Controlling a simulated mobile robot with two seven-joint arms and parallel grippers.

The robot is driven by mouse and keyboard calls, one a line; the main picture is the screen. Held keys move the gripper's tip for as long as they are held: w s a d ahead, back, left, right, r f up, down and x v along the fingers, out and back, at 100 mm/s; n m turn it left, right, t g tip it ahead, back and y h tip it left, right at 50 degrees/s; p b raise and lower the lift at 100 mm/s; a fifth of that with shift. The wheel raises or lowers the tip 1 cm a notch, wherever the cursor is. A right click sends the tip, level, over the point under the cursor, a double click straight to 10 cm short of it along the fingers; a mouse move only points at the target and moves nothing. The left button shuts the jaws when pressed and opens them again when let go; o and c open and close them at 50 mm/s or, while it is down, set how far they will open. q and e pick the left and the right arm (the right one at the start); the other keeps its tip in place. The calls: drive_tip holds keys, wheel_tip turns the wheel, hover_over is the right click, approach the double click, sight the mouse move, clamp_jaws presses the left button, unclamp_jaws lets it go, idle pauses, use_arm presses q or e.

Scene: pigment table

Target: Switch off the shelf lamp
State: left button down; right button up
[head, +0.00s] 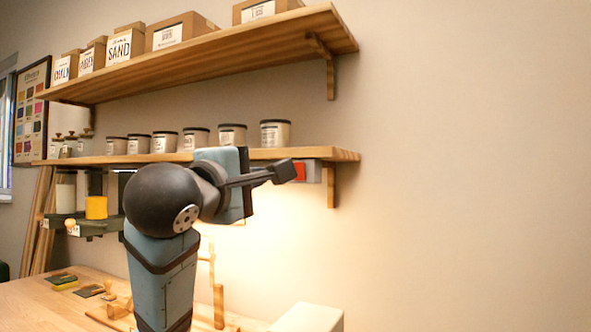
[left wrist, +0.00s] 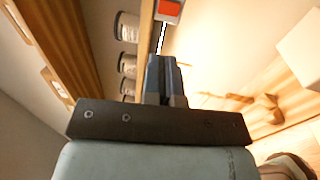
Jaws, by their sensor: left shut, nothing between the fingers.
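The shelf lamp's red switch (head: 299,171) sits on a grey box (head: 313,171) at the right end of the lower shelf's front edge. The switch also shows at the top of the left wrist view (left wrist: 170,9). A bright light strip (left wrist: 162,38) glows beside the switch, and the wall under the shelf is lit warm. My left gripper (head: 284,172) is shut and empty. In the head view its tips overlap the left edge of the switch. In the left wrist view a gap shows between the fingertips (left wrist: 161,62) and the switch. Contact cannot be told. My right gripper is not in view.
The lower shelf (head: 345,154) carries several labelled jars (head: 275,133). The upper shelf (head: 240,62) holds labelled boxes. A wooden bracket (head: 331,187) stands right of the switch. A wooden table (head: 30,300) with small items lies below. The wall to the right is bare.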

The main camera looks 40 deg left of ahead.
use_arm(q)
drive_tip(key=shift+w+p, duration=1)
drive_tip(key=shift+p, duration=0.5)
drive_tip(key=p, duration=1.2)
approach(299, 165)
drive_tip(key=w, duration=0.1)
drive_tip(key=x, duration=0.5)
drive_tip(key=shift+w+a+r, duration=0.1)
drive_tip(key=shift+w+a, duration=0.1)
drive_tip(key=shift+a, duration=0.05)
drive_tip(key=shift+w+a, duration=0.15)
drive_tip(key=shift+w, duration=0.35)
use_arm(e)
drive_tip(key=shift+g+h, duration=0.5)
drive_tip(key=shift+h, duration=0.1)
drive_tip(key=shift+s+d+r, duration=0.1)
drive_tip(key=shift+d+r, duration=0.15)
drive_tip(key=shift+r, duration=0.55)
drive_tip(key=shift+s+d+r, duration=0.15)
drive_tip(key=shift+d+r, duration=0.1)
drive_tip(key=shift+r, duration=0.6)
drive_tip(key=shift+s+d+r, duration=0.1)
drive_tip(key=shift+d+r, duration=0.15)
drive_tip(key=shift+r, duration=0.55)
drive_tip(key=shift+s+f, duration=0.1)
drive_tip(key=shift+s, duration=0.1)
